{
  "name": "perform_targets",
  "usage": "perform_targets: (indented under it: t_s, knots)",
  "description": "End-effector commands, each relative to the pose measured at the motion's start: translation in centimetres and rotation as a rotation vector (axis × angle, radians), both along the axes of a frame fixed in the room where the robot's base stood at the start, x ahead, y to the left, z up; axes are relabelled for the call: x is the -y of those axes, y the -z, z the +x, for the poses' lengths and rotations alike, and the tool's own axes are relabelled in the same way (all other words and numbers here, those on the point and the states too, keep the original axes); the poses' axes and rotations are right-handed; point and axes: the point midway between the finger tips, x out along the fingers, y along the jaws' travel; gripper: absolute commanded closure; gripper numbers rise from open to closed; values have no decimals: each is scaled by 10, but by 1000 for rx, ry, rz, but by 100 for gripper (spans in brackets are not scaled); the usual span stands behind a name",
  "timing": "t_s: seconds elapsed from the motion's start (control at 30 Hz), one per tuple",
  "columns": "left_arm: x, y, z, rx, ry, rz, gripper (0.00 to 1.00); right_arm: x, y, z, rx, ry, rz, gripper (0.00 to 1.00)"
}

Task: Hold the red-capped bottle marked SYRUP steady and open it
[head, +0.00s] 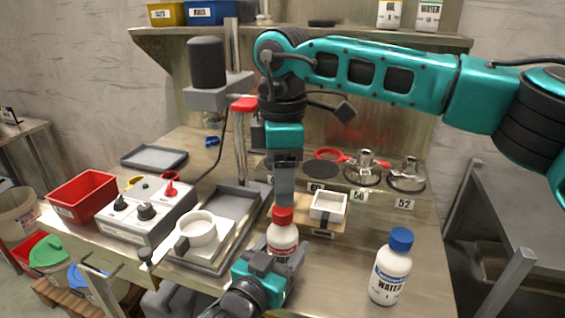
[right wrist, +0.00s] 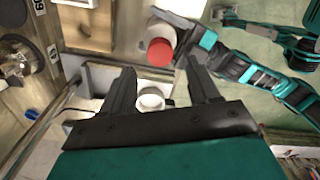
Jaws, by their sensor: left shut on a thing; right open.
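The red-capped bottle (head: 283,236) stands upright near the front of the bench in the head view; its label is partly hidden, so I cannot read SYRUP. My left gripper (head: 276,268) is shut on its lower body. Its red cap (head: 283,216) is on. My right gripper (head: 284,203) points down just above or behind the cap in the head view. In the right wrist view, my right gripper (right wrist: 163,68) is open with nothing between its fingers. The red cap (right wrist: 160,52) shows just past the fingertips, roughly centred between them.
A blue-capped WATER bottle (head: 391,268) stands to the right. A small white square dish (head: 328,206) is close behind the red-capped bottle. A white round cup (head: 197,229) and a control box (head: 145,212) are to the left. Bench between the bottles is clear.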

Motion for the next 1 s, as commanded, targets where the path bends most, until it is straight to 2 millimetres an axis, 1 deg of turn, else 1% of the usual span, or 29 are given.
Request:
perform_targets:
  t_s: [0.03,0.1,0.2,0.3,0.43,0.7,1.0]
  knots:
    - [0,1,0,-2,0,1,100,1,10,0,-3,0,-2,39]
    - [0,1,0,-2,0,1,100,0,21,0,-2,-1,-1,39]
    - [0,1,0,-2,0,1,100,1,35,0,-3,-1,-1,39]
    - [0,1,0,-2,0,1,100,0,44,0,0,-1,-1,39]
    - [0,1,0,-2,0,1,100,0,51,0,0,-1,0,39]
    - [0,1,0,-2,0,1,100,0,52,0,0,-2,0,39]
    - [0,1,0,-2,0,1,100,0,52,0,1,-2,0,68]
